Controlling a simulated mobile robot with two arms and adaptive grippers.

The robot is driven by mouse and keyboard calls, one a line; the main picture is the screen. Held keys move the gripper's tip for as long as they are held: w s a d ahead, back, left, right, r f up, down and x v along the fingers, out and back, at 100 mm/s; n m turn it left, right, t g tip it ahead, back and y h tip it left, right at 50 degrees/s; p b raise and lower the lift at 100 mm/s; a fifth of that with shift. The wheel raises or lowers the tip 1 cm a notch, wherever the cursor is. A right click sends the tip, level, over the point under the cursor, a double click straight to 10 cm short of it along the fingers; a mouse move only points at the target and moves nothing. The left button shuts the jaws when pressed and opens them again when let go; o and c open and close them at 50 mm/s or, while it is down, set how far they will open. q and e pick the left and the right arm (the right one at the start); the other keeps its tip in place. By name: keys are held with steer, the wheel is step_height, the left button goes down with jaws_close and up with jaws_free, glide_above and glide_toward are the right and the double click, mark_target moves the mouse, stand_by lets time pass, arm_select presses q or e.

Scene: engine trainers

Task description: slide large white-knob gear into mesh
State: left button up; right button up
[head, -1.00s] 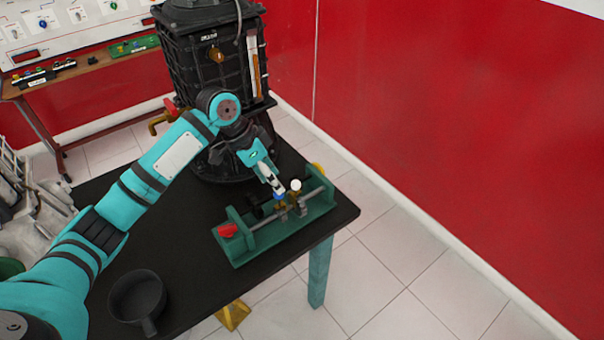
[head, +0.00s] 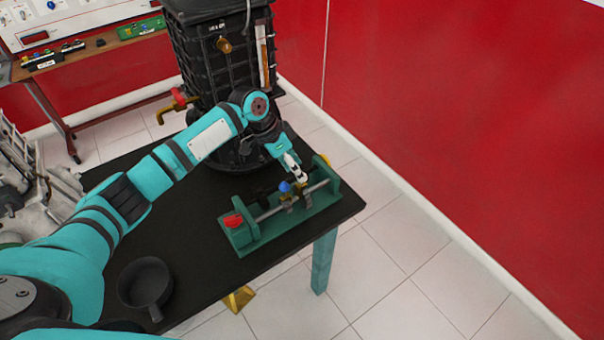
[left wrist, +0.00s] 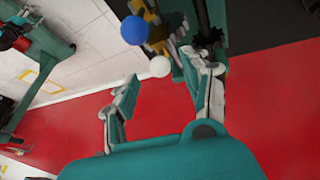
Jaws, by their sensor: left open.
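The gear trainer, a green frame (head: 250,236) with a metal rod and small gears, stands near the table's front right edge. Its blue knob (head: 285,187) shows in the head view; the white knob is hidden there behind my left gripper (head: 296,172). In the left wrist view, my left gripper (left wrist: 160,68) is open, with the white knob (left wrist: 160,66) appearing between its fingertips. I cannot tell whether a finger touches it. The blue knob (left wrist: 134,30) is just outside, up and left of the white one. Dark and brass gears are partly visible beside the knobs. My right gripper is not in view.
A red knob (head: 233,220) tops the trainer's left end. A tall black machine (head: 215,90) stands behind it. A black pan (head: 146,284) lies at the table's (head: 196,235) front left. The table between pan and trainer is clear.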

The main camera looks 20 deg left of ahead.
mark_target(302, 189)
arm_select(q)
steer(key=shift+x, duration=2.15)
steer(key=shift+c, duration=0.3)
steer(key=shift+d, duration=0.1)
jaws_close()
